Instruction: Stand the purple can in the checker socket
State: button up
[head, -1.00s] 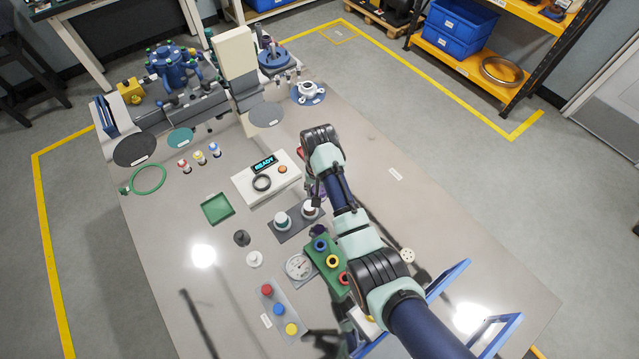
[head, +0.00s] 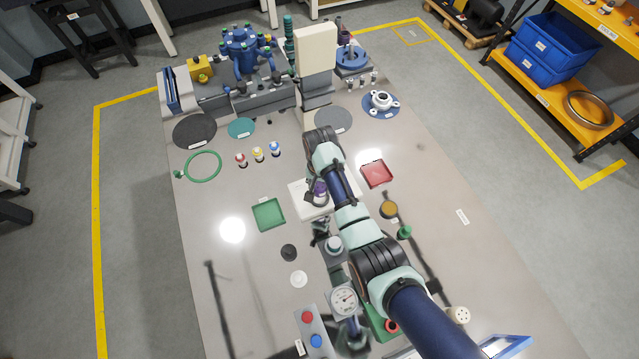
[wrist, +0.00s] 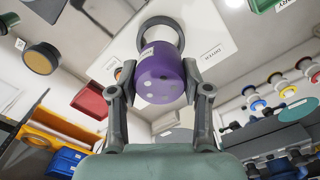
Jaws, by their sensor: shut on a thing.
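The purple can (wrist: 161,73) is held between the two fingertips of my gripper (wrist: 160,80) in the wrist view. A dark ring, the checker socket (wrist: 177,22), shows just behind the can's far end on a white labelled plate. Whether that end is inside the ring or just above it, I cannot tell. In the head view the purple can (head: 319,190) appears over the white checker block (head: 299,202), beside my forearm. My arm covers part of the block, including its display.
A green tray (head: 268,214) lies left of the checker and a red tray (head: 377,173) to its right. Several small bottles (head: 258,154) stand farther back. A gauge (head: 344,301) and a button panel (head: 311,332) are in front.

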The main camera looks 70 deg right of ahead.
aim_at(320, 190)
jog(key=shift+f, duration=0.1)
jog(key=shift+f+b, duration=0.8)
jog(key=shift+f, duration=0.7)
jog(key=shift+f+b, duration=0.9)
jog(key=shift+f, duration=0.3)
jog(key=o, duration=1.3)
jog(key=shift+r, duration=0.1)
notch_tip(320, 190, up, 7)
jog(key=p, duration=0.7)
jog(key=shift+r+p, duration=0.1)
jog(key=shift+p, duration=0.3)
